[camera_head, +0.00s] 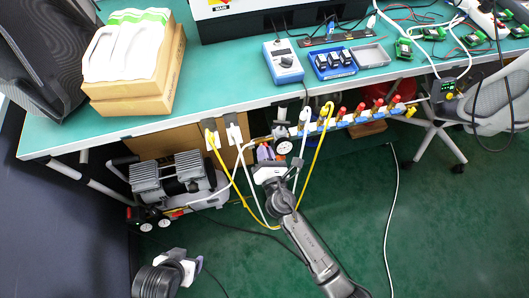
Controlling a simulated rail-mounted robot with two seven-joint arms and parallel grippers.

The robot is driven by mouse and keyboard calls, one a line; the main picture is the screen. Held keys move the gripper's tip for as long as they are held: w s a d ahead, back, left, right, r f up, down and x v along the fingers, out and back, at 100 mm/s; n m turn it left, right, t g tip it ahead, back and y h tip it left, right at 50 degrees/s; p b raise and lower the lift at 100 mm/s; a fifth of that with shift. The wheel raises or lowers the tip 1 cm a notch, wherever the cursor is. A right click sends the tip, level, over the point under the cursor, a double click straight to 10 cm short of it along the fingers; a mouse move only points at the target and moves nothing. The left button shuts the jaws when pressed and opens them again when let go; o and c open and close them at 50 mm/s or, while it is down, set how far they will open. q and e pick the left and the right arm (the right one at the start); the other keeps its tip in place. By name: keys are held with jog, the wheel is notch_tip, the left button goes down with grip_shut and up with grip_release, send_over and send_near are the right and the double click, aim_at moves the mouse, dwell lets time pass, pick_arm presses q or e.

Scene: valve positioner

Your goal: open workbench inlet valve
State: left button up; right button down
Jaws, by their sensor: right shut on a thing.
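The workbench inlet valve (264,151) is at the left end of the pipework under the bench's front edge. Only a small purple-blue and red patch of it shows. My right gripper (266,160) is at this spot, shut on what appears to be the valve's handle. Its white body hides most of the valve, so I cannot tell the handle's angle. A round pressure gauge (283,146) sits just right of it. My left gripper (180,258) is at the lower left, away from the bench. I cannot make out its finger gap.
The green workbench (225,75) spans the top. A blue manifold (350,118) with several red-topped valves runs along its front. Yellow and white hoses hang near my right gripper. A compressor (175,180) stands at left, a chair (490,105) at right. The green floor is mostly clear.

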jog(key=m, duration=0.5)
jog(key=m+b, duration=0.1)
jog(key=m, duration=0.5)
jog(key=shift+d+f, duration=0.1)
jog(key=shift+f, duration=0.1)
jog(key=shift+m, duration=0.3)
jog(key=c, duration=1.2)
grip_release()
